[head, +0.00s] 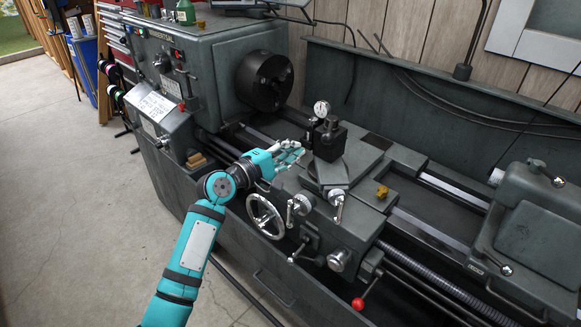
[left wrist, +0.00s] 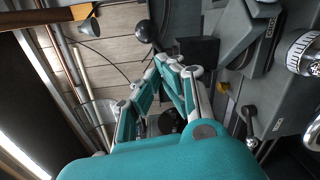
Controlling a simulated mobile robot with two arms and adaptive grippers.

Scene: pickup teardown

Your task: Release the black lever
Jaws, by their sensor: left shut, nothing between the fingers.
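The lathe's black tool post (head: 328,142) stands on the carriage, with a dark knob (head: 331,122) on top. I take this knob to be the black lever's end; the lever's shaft is not clear. In the left wrist view a black ball knob (left wrist: 143,31) shows beside a dark block (left wrist: 197,50), just beyond my fingertips. My left gripper (head: 299,150) is shut and empty, left of the tool post and above the carriage. Its closed fingertips show in the left wrist view (left wrist: 172,64), with a visible gap to the ball knob. My right gripper is out of view.
The chuck (head: 265,80) is behind and left of my left gripper. A handwheel (head: 266,215) and silver handles (head: 337,204) sit in front and below. A dial gauge (head: 321,108) stands by the tool post. The tailstock (head: 533,210) is at right.

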